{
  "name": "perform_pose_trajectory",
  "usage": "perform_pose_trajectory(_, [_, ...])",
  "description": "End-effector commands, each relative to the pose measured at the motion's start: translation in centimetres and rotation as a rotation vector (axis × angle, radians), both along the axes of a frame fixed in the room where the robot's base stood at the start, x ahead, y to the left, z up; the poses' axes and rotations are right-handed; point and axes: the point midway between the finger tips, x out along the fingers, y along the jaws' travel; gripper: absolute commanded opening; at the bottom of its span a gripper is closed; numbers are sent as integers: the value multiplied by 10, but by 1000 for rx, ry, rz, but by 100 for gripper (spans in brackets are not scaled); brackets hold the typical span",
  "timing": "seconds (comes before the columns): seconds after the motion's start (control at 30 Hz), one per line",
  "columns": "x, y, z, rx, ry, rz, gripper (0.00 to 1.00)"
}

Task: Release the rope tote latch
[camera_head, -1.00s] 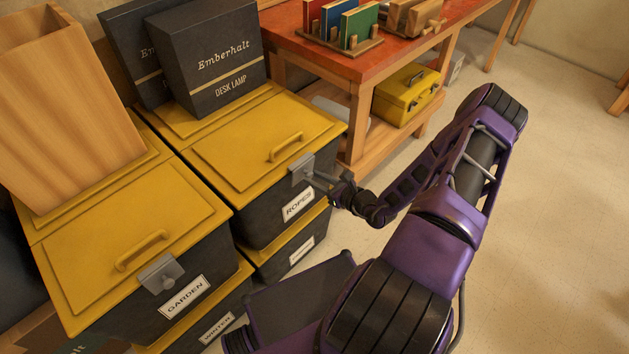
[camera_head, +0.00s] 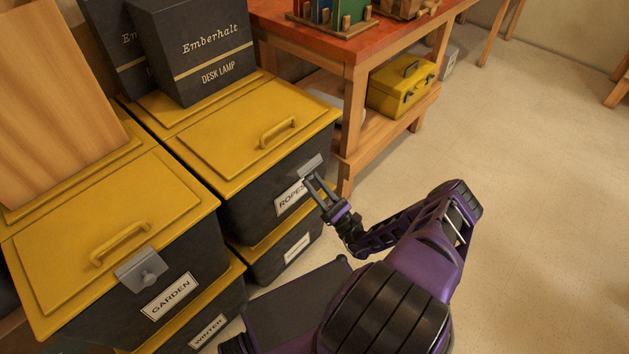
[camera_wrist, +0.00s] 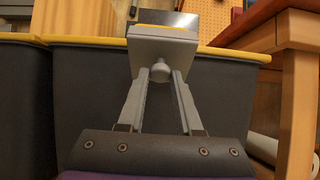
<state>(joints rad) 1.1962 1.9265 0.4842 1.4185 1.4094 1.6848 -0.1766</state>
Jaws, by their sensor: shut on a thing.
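The rope tote (camera_head: 262,165) is dark with a yellow lid (camera_head: 245,130) and a white ROPES label (camera_head: 291,197). Its lid is down. The grey latch (camera_head: 311,166) at its front edge stands tilted outward from the tote wall. In the wrist view the latch plate (camera_wrist: 165,45) is above the fingertips, with its round knob (camera_wrist: 160,72) beneath it. My gripper (camera_head: 314,181) is shut on the knob, with one finger on each side; it also shows in the wrist view (camera_wrist: 160,76). The label is partly hidden by my gripper.
The GARDEN tote (camera_head: 120,240), with its latch (camera_head: 141,268) against its front, stands to the left. Desk lamp boxes (camera_head: 195,45) rest on the rope tote's back. The red-topped workbench (camera_head: 345,48) is close on the right, a yellow toolbox (camera_head: 401,86) on its shelf. Floor at right is clear.

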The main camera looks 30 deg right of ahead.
Motion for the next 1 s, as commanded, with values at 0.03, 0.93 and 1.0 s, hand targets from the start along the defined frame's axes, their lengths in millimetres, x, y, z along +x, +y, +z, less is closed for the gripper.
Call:
perform_pose_trajectory(0.03, [0,1,-3,8,-21,-1,0])
perform_pose_trajectory(0.93, [3,1,-9,44,-119,1,53])
perform_pose_trajectory(1.0, [3,1,-9,43,-118,1,63])
